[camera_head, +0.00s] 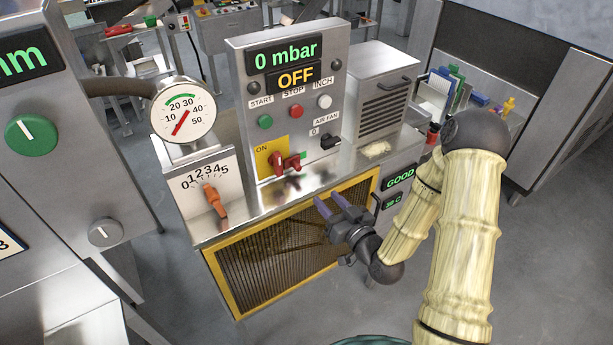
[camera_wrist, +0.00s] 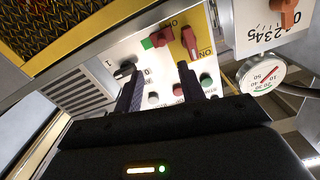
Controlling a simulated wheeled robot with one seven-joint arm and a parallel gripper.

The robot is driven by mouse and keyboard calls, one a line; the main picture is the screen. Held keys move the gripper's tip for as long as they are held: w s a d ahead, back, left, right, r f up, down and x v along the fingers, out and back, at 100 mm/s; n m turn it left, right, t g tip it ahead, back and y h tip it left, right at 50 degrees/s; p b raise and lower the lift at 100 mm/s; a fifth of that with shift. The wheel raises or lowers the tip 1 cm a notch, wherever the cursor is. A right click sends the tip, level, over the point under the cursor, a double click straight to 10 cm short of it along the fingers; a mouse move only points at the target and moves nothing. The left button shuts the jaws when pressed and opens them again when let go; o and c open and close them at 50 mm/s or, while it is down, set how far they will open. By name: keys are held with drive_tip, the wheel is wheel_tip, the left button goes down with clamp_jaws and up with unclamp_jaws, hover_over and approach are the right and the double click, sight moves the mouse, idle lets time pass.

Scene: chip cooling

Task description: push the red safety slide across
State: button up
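On the lower front of the machine panel are two red parts. A red lever (camera_head: 277,161) sits on a yellow plate marked ON, and a smaller red piece (camera_head: 293,163) beside a green patch is on its right. The smaller piece looks like the safety slide. In the wrist view the panel is turned over, with the red slide (camera_wrist: 163,37) at the top centre and the red lever (camera_wrist: 189,42) to its right. My gripper (camera_head: 329,203) is open and empty, in front of and below the panel, apart from both. Its fingers (camera_wrist: 159,74) point towards the panel.
A black air fan switch (camera_head: 331,141) is right of the slide. Start, stop (camera_head: 296,111) and inch buttons are above. An orange lever (camera_head: 213,199) and a pressure gauge (camera_head: 183,110) stand at left. A yellow-framed mesh guard (camera_head: 285,245) is below.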

sight(300, 169)
drive_tip(key=shift+w+a+f+b, duration=0.2)
drive_tip(key=shift+w+a+b, duration=0.45)
drive_tip(key=shift+b, duration=1.65)
drive_tip(key=shift+w+b, duration=0.2)
drive_tip(key=shift+b, duration=0.4)
drive_tip(key=p+x, duration=0.1)
drive_tip(key=x, duration=0.2)
drive_tip(key=p+x, duration=0.2)
drive_tip(key=x, duration=0.2)
drive_tip(key=p+x, duration=0.1)
drive_tip(key=x, duration=0.3)
drive_tip(key=shift+s+r+p, duration=0.1)
drive_tip(key=shift+r+p, duration=0.2)
drive_tip(key=shift+p, duration=0.05)
drive_tip(key=shift+w+a+f, duration=0.1)
drive_tip(key=shift+w+a, duration=0.2)
drive_tip(key=shift+w, duration=0.05)
drive_tip(key=shift+c, duration=0.2)
